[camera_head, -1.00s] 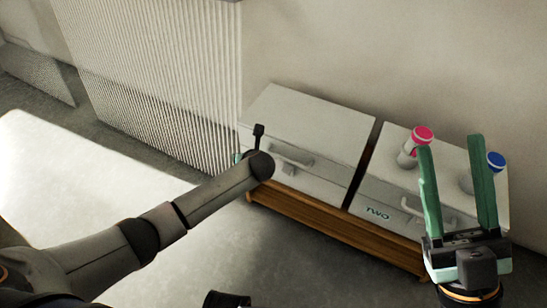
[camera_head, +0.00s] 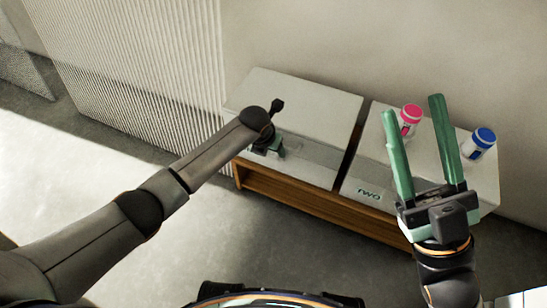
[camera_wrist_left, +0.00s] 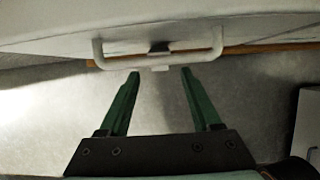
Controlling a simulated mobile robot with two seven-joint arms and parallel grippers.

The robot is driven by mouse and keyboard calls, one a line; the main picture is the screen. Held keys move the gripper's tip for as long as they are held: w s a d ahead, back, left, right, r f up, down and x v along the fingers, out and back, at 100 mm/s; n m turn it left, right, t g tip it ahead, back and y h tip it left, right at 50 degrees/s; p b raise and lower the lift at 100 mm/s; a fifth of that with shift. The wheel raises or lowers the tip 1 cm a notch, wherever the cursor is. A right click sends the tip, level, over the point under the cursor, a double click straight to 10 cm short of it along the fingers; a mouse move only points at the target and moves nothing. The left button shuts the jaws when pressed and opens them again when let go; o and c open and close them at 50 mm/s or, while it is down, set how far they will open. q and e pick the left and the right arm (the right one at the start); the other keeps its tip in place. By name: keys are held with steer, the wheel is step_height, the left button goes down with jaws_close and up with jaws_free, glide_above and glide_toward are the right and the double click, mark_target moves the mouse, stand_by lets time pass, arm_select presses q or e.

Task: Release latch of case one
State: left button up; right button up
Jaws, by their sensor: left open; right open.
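Case one is taken to be the left white case (camera_head: 310,100); its front is partly hidden by my left wrist. In the left wrist view its pale front (camera_wrist_left: 60,35) carries a white bar handle (camera_wrist_left: 96,52). A small dark latch-like tab (camera_wrist_left: 158,47) sits behind the middle of the handle. My left gripper (camera_wrist_left: 160,72) is open and empty, its green fingertips just short of the handle, one toward each side of the tab. In the head view the left gripper (camera_head: 272,150) is at the case's front. My right gripper (camera_head: 412,104) is open and empty, raised in front of case two.
Case two (camera_head: 365,170), marked TWO, stands to the right across a narrow gap. A pink-lidded jar (camera_head: 410,115) and a blue-lidded jar (camera_head: 482,142) stand on it. Both cases rest on a low wooden bench (camera_head: 300,200). A ribbed panel (camera_head: 150,70) is at left.

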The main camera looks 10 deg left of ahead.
mark_target(275, 155)
arm_select(q)
steer(key=shift+b+x, duration=1.15)
steer(key=shift+x, duration=1.25)
arm_select(e)
steer(key=shift+w+a+f, duration=0.1)
steer(key=shift+a+f, duration=0.05)
steer(key=shift+f, duration=1.6)
arm_select(q)
jaws_close()
